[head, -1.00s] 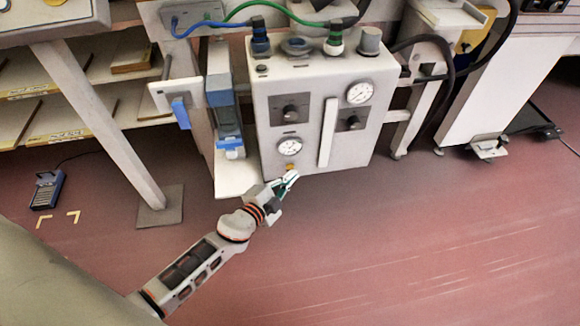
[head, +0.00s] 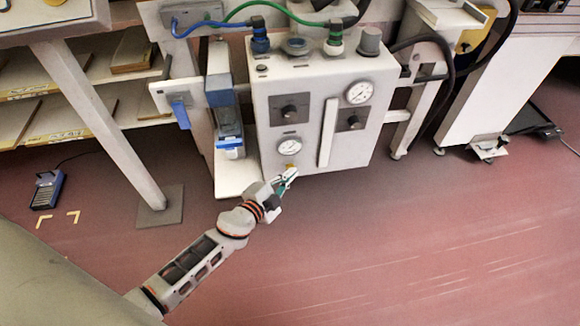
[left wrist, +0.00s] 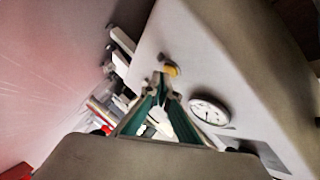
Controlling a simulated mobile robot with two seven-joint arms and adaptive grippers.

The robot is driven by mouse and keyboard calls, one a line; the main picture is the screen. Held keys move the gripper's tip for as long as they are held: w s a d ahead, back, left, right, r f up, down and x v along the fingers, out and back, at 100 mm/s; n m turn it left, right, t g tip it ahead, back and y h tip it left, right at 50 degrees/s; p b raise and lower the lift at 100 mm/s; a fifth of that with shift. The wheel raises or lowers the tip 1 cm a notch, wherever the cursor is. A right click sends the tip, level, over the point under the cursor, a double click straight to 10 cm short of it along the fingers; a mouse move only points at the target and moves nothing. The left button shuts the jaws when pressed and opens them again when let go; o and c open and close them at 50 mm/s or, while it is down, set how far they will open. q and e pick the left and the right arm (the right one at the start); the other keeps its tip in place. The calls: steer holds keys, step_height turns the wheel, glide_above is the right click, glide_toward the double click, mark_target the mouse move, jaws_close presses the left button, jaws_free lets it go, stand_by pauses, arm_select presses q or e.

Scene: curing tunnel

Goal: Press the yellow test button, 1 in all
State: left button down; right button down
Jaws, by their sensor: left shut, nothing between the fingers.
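The yellow test button (head: 290,166) sits low on the front of the white panel box (head: 308,83), just below the lower gauge (head: 289,147). In the left wrist view the yellow button (left wrist: 171,69) shows just beyond my fingertips. My left gripper (head: 290,174) is shut and empty, its tips at the button's lower edge in the head view. In the left wrist view the closed green-sided fingers (left wrist: 161,80) overlap the button's near side. I cannot tell whether they touch it. My right gripper is not in view.
The panel box carries two dark knobs, an upper gauge (head: 359,92) and a vertical white bar (head: 327,132). A blue-and-white unit (head: 224,103) stands at its left. A table leg (head: 104,130) stands further left. The red floor at right is clear.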

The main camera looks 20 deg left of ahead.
arm_select(q)
steer(key=shift+w+a, duration=0.25)
steer(key=shift+w, duration=0.1)
stand_by(0.3)
steer(key=shift+s, duration=0.1)
steer(key=shift+s+d, duration=0.45)
steer(key=shift+s, duration=0.15)
stand_by(0.3)
